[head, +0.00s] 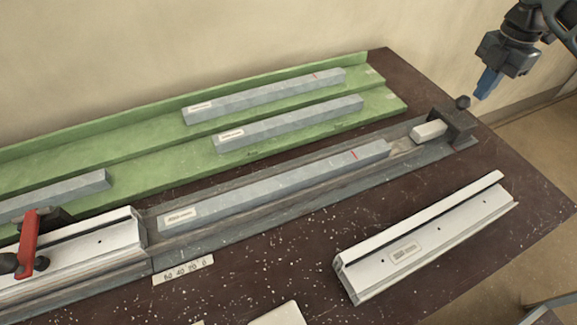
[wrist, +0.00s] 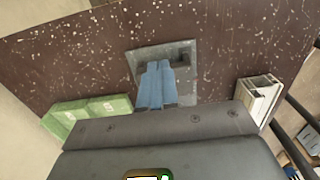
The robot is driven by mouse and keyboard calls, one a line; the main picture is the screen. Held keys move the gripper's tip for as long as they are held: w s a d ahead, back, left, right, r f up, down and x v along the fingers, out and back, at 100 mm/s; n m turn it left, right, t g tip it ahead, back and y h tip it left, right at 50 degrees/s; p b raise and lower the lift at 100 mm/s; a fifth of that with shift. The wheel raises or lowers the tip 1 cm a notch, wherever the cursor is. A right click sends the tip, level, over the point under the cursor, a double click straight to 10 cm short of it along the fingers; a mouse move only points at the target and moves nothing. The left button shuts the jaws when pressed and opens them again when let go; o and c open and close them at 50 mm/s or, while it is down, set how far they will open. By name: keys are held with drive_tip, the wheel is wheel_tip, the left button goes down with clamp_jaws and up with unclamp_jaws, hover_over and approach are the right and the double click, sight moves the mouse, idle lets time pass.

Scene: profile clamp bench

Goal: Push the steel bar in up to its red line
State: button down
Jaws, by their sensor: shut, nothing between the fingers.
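A grey steel bar (head: 270,187) with a white label at its left end and a red line near its right end lies in the channel of a long grey fixture (head: 200,244). Its left end is close to the white clamp section (head: 75,252) with a red lever (head: 29,240). The red line shows well outside that section. My gripper (head: 486,88), with blue fingers, is shut and empty. It is raised beyond the right end of the bench, apart from the bar. The wrist view shows the fingers (wrist: 154,85) over a grey plate (wrist: 140,62); the bar cannot be made out there.
A dark end block (head: 455,124) with a pale piece (head: 428,131) stands at the fixture's right end. Behind, a green rack (head: 385,103) holds several grey bars. A white profile (head: 420,235) lies in front on the dark bench. A number scale (head: 184,270) sits beside the fixture.

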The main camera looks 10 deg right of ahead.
drive_tip(key=shift+s+a+f+p, duration=0.1)
drive_tip(key=shift+s+a+p, duration=0.15)
drive_tip(key=shift+a, duration=0.35)
drive_tip(key=shift+s+a+p, duration=0.15)
drive_tip(key=shift+a+p, duration=0.05)
drive_tip(key=shift+a, duration=0.4)
drive_tip(key=shift+s+a+p, duration=0.65)
drive_tip(key=shift+s+a, duration=0.6)
drive_tip(key=shift+a, duration=2.6)
drive_tip(key=shift+s+a+p, duration=0.7)
drive_tip(key=shift+s+a, duration=0.55)
drive_tip(key=shift+a, duration=2.65)
drive_tip(key=shift+s+a+p, duration=0.65)
drive_tip(key=shift+s+a, duration=0.6)
drive_tip(key=shift+a, duration=2.6)
drive_tip(key=shift+s+a+p, duration=0.85)
drive_tip(key=shift+a, duration=1.75)
drive_tip(key=shift+s+a+p, duration=0.85)
drive_tip(key=shift+a, duration=1.7)
drive_tip(key=shift+s+a+p, duration=0.85)
drive_tip(key=shift+a, duration=1.75)
drive_tip(key=shift+s+a, duration=0.3)
drive_tip(key=shift+a, duration=0.65)
drive_tip(key=shift+s+a, duration=0.3)
drive_tip(key=shift+a, duration=0.6)
drive_tip(key=shift+s+a, duration=0.3)
drive_tip(key=shift+a, duration=0.9)
